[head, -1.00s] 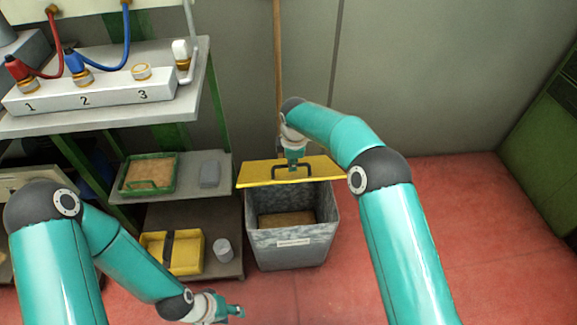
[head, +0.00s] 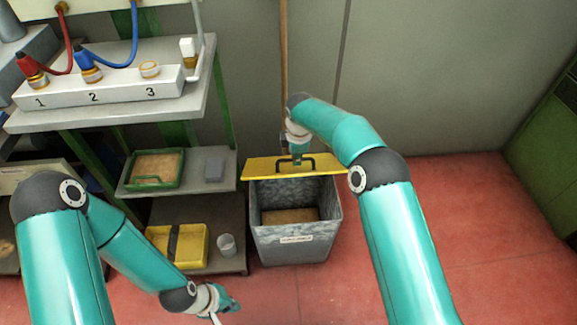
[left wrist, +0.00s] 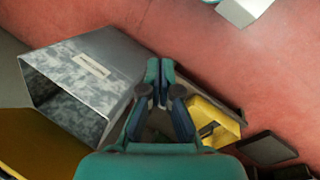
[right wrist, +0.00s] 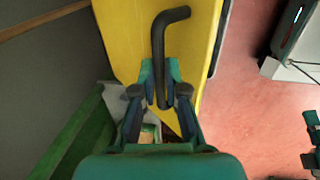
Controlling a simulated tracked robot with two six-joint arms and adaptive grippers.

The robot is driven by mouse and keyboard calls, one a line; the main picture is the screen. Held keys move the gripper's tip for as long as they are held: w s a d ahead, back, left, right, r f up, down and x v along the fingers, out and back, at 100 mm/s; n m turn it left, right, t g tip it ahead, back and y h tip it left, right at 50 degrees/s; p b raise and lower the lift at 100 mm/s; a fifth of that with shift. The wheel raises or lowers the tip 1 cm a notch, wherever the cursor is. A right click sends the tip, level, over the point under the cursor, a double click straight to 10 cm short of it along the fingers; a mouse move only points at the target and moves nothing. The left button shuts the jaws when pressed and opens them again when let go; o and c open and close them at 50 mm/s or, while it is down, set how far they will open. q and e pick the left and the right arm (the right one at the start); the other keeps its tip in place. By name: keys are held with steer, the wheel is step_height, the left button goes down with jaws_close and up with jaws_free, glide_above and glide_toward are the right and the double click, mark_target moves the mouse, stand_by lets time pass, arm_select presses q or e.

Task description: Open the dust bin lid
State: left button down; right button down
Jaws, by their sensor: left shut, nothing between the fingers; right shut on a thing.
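The dust bin (head: 295,243) is a grey, mottled box with a white label, standing on the red floor with brown material inside. Its yellow lid (head: 262,168) is raised at the back, leaving the mouth uncovered. My right gripper (head: 296,160) is at the lid's black handle. In the right wrist view the fingers (right wrist: 160,72) are shut on the handle (right wrist: 160,35). My left gripper (head: 230,306) is low in front of the bin, shut and empty. In the left wrist view its fingertips (left wrist: 160,68) show beside the bin (left wrist: 85,80).
A shelf rack stands left of the bin, with a green tray (head: 130,185), a yellow tray (head: 204,262) and a small cup (head: 227,246). A wooden pole (head: 284,60) leans at the wall behind. The red floor at right is clear.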

steer(key=shift+w+d+f, duration=0.1)
steer(key=shift+d+f, duration=0.1)
steer(key=shift+f, duration=0.15)
arm_select(q)
steer(key=w+a+r+n+t+y, duration=0.2)
steer(key=w+n+t+y, duration=0.1)
steer(key=w+n, duration=0.85)
steer(key=w+a+r+n+t+y, duration=0.3)
steer(key=w+n, duration=0.5)
steer(key=n, duration=0.7)
steer(key=w+d+r+n+t, duration=0.3)
steer(key=w+d+r+n, duration=0.2)
steer(key=t+h, duration=0.2)
steer(key=t, duration=0.1)
glide_toward(287, 173)
steer(key=shift+m, duration=0.45)
steer(key=x, duration=0.3)
steer(key=r+x, duration=0.1)
steer(key=x, duration=0.1)
steer(key=w+r+x, duration=0.1)
steer(key=x, duration=0.2)
steer(key=shift+w+f, duration=0.2)
steer(key=shift+w, duration=0.05)
steer(key=shift+g, duration=0.3)
